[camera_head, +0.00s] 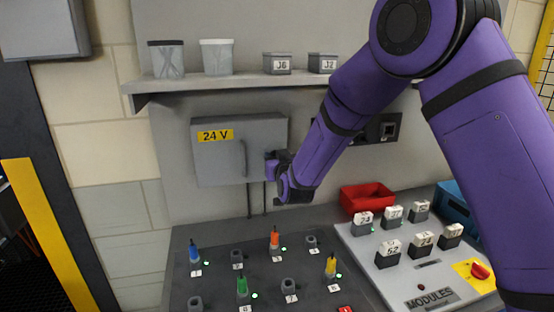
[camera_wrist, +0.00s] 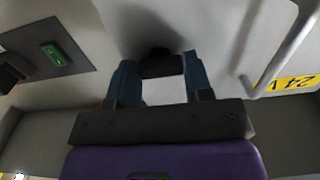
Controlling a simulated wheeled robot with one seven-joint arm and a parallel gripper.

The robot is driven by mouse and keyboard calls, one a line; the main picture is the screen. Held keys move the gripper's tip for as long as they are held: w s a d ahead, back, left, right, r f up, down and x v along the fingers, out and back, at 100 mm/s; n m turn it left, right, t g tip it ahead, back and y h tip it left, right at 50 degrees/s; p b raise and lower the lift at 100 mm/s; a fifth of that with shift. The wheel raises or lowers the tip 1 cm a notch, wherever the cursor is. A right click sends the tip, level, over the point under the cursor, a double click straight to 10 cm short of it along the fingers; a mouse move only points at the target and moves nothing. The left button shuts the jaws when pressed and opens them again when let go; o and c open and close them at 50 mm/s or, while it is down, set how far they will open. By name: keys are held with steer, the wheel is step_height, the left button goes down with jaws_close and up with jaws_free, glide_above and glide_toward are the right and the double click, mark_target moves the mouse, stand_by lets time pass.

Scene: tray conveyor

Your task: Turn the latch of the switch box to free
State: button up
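The switch box (camera_head: 220,160) is a grey wall box with a yellow "24 V" label and a vertical bar handle (camera_head: 243,158); its door looks closed. The handle also shows in the wrist view (camera_wrist: 284,50), beside the upside-down label. My gripper (camera_head: 270,164) is at the right edge of the box, pointing toward the wall. In the wrist view its two blue-grey fingers (camera_wrist: 160,76) stand apart, with a dark piece (camera_wrist: 158,64), probably the latch, between their tips. Whether the fingers press on it is unclear. In the head view the gripper hides that spot.
A shelf (camera_head: 240,84) with cups and small labelled boxes runs above the switch box. A dark socket panel (camera_head: 388,130) is right of it, behind my arm. Below are a peg board, a red bin (camera_head: 367,197) and a modules panel (camera_head: 440,290).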

steer(key=shift+n, duration=8.9)
steer(key=o, duration=0.9)
